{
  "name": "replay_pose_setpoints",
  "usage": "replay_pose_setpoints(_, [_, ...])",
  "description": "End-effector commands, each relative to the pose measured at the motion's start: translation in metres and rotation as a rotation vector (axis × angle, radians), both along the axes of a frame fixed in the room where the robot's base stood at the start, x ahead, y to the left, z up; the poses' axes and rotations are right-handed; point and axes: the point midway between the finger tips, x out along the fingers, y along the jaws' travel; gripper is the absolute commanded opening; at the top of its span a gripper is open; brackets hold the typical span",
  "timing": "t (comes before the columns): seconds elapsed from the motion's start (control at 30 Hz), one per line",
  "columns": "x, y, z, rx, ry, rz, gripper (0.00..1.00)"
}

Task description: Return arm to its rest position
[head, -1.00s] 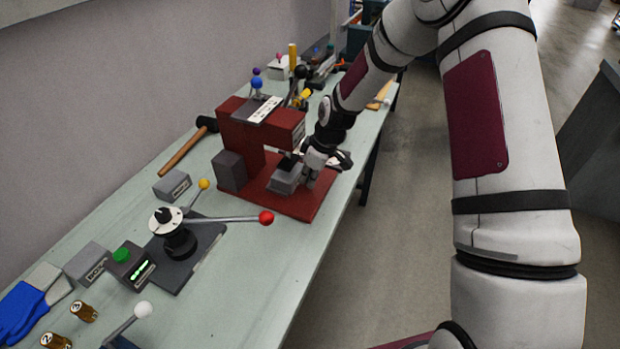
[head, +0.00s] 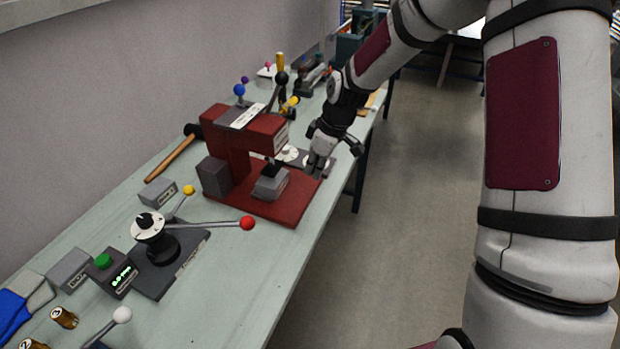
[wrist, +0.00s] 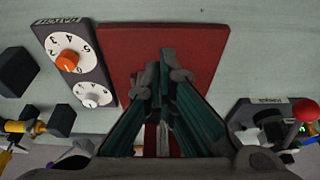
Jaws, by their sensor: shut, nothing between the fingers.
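My gripper (head: 318,168) is shut and empty. In the head view it hangs in the air beside the right edge of the red press (head: 243,139), apart from the grey block (head: 270,183) on the press base. In the wrist view my gripper (wrist: 159,60) points at the red base plate (wrist: 205,58), its fingers together. My arm reaches in from the upper right of the head view.
A dial panel with an orange knob (wrist: 67,61) lies beside the red plate. A lever device with a red ball (head: 247,223) stands nearer on the bench. A hammer (head: 172,157) lies by the wall. The floor right of the bench (head: 400,230) is clear.

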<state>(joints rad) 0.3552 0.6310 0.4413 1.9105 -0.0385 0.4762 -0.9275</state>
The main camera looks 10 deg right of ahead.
Motion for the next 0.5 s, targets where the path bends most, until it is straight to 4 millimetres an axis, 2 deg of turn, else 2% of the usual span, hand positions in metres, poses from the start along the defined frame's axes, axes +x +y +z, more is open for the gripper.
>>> replay_pose_setpoints(0.1, [-0.002, -0.003, 0.012, -0.001, -0.001, -0.002, 0.0])
replay_pose_setpoints(0.37, [-0.005, -0.005, 0.02, -0.004, 0.001, -0.004, 0.0])
replay_pose_setpoints(0.5, [-0.016, -0.008, 0.043, -0.037, -0.005, -0.038, 0.0])
